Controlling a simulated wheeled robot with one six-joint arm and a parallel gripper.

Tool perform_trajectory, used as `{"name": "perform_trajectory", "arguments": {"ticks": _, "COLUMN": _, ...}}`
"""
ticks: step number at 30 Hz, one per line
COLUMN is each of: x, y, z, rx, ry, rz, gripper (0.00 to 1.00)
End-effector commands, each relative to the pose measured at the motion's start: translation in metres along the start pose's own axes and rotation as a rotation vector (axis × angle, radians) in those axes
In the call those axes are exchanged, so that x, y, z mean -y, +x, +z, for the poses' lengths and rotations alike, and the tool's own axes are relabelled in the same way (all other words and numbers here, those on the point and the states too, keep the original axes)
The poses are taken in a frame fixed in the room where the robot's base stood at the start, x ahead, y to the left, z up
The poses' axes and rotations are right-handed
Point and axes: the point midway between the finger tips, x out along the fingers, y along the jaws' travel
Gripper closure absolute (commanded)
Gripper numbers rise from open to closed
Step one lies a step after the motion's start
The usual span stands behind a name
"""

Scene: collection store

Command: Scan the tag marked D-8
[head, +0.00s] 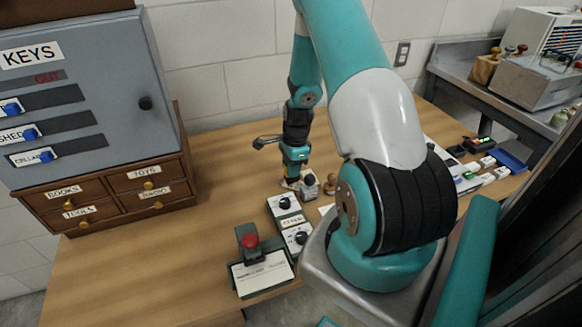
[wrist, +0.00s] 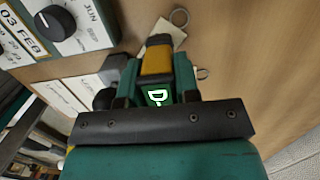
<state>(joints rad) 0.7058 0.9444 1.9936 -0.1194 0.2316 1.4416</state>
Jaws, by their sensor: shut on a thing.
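My gripper (wrist: 152,85) is shut on a yellow and dark scanner-like thing (wrist: 157,58), which points away from the wrist camera over the table. A dark green face (wrist: 157,97) between the jaws shows white "D-"; the rest of its text is hidden by the gripper's bar. A cream tag (wrist: 166,32) with a metal ring lies just beyond the scanner's tip, its marking not readable. In the head view my gripper (head: 295,178) is low over the table, too small for the tags to be read.
A grey key cabinet (head: 90,90) on wooden drawers is at left. Small stamps (head: 330,184) are right of my gripper. The wooden table (head: 180,235) between drawers and dials is clear.

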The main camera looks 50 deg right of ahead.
Motion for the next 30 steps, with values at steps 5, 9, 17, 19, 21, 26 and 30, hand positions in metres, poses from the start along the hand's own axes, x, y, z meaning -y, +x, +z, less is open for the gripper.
{"name": "perform_trajectory", "arguments": {"ticks": 5, "x": 0.0, "y": -0.02, "z": 0.002, "rx": 0.0, "ry": 0.0, "rz": -0.002, "gripper": 0.86}}
{"name": "perform_trajectory", "arguments": {"ticks": 9, "x": 0.0, "y": -0.032, "z": 0.004, "rx": 0.0, "ry": 0.0, "rz": -0.002, "gripper": 0.86}}
{"name": "perform_trajectory", "arguments": {"ticks": 17, "x": 0.0, "y": -0.054, "z": 0.006, "rx": 0.0, "ry": 0.0, "rz": -0.002, "gripper": 0.86}}
{"name": "perform_trajectory", "arguments": {"ticks": 19, "x": 0.0, "y": -0.057, "z": 0.007, "rx": 0.0, "ry": 0.0, "rz": -0.002, "gripper": 0.86}}
{"name": "perform_trajectory", "arguments": {"ticks": 21, "x": 0.0, "y": -0.058, "z": 0.007, "rx": 0.0, "ry": 0.0, "rz": -0.002, "gripper": 0.86}}
{"name": "perform_trajectory", "arguments": {"ticks": 26, "x": 0.0, "y": -0.057, "z": 0.007, "rx": 0.0, "ry": 0.0, "rz": -0.002, "gripper": 0.86}}
{"name": "perform_trajectory", "arguments": {"ticks": 30, "x": 0.0, "y": -0.058, "z": 0.009, "rx": -0.001, "ry": -0.018, "rz": 0.0, "gripper": 0.86}}
